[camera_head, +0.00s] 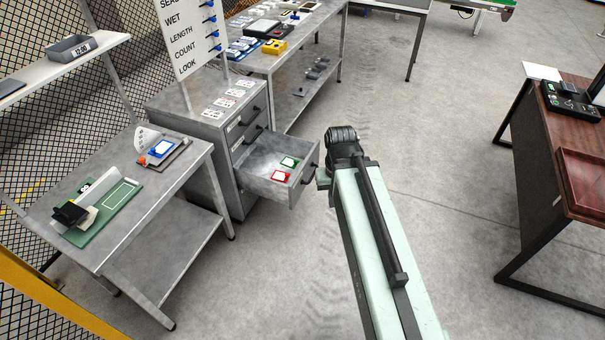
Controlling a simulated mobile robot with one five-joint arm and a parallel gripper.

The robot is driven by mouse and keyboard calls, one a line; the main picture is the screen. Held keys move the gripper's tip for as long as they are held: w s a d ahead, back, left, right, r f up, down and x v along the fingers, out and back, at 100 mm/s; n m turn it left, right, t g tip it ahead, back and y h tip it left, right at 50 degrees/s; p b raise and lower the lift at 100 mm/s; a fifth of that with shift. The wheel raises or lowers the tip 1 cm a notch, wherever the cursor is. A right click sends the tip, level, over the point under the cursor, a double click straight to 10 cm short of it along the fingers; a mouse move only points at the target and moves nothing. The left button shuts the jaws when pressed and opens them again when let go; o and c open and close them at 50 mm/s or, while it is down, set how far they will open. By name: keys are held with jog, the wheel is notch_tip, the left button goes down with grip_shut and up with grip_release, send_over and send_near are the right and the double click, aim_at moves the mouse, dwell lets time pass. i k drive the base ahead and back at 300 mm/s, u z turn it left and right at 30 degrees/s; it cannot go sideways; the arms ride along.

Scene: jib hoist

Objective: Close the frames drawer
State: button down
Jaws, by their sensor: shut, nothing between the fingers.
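A grey metal drawer cabinet (190,115) stands left of centre. One drawer (262,168) is pulled well out toward the right; I take it as the frames drawer, but its label cannot be read. A green-framed card (289,162) and a red-framed card (281,176) lie inside it. Its dark handle (313,180) is on the drawer's front. My pale green arm reaches up from the bottom of the view, and its dark joint is just right of the drawer front. My gripper's fingers are hidden, so contact with the drawer cannot be seen.
Other drawers in the cabinet look shut. A low metal table (150,215) with a green board (110,208) stands at left. A workbench (325,20) is behind. A dark wood desk (570,120) is at right. The floor between desk and arm is clear.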

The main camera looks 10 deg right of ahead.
aim_at(253, 171)
jog(key=u, duration=0.55)
jog(key=i, duration=0.95)
jog(key=u, duration=0.85)
jog(key=i, duration=0.25)
jog(key=z, duration=0.1)
jog(key=k, duration=0.85)
jog(key=u, duration=0.15)
jog(key=i, duration=0.9)
jog(key=z, duration=0.05)
